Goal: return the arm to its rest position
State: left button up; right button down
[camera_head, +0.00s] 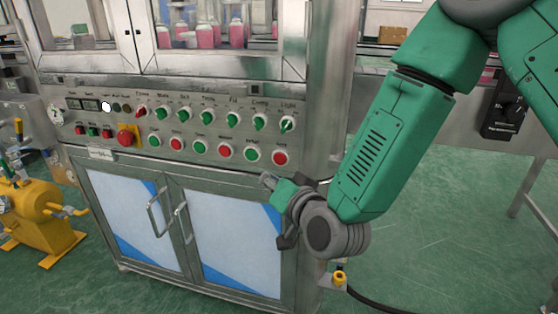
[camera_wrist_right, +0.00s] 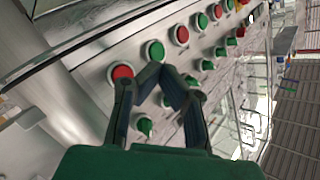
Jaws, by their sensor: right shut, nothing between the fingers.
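My right arm (camera_head: 395,140), green with grey joints, comes in from the right and bends down in front of the machine's right side. My right gripper (camera_head: 268,181) is by the lower right of the control panel (camera_head: 215,140), just below the red button at the row's right end. In the right wrist view the gripper (camera_wrist_right: 162,72) has its two dark fingers drawn together at the tips, with nothing between them. Behind the fingers are a red button (camera_wrist_right: 122,73) and a green button (camera_wrist_right: 154,50). I cannot tell whether the fingertips touch the panel. My left gripper is not in view.
Cabinet doors with metal handles (camera_head: 181,218) are below the panel. A red emergency stop (camera_head: 125,137) is on the panel's left. A yellow machine (camera_head: 38,212) stands at the far left. A black cable (camera_head: 370,300) lies on the green floor. Open floor (camera_head: 440,220) is at the right.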

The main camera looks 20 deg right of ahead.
jog(key=s+d+f+n+g, duration=0.2)
jog(key=s+f+g, duration=0.3)
jog(key=f, duration=0.5)
jog(key=s+d+f+n+g, duration=0.1)
jog(key=s+d+f+g, duration=0.1)
jog(key=s+f, duration=0.65)
jog(key=s+d+f+n+g+h, duration=0.2)
jog(key=s+d+f+g, duration=0.3)
jog(key=s+f, duration=0.55)
jog(key=s+d+f+g+h, duration=0.1)
jog(key=s+d+g, duration=0.1)
jog(key=s, duration=0.4)
jog(key=s+d+f+g, duration=0.2)
jog(key=s, duration=0.3)
notch_tip(320, 180, up, 13)
jog(key=p, duration=1.2)
jog(key=shift+w+a+f+n+t, duration=0.2)
jog(key=shift+a+n+t, duration=0.1)
jog(key=shift+n, duration=0.1)
jog(key=shift+w+f, duration=0.1)
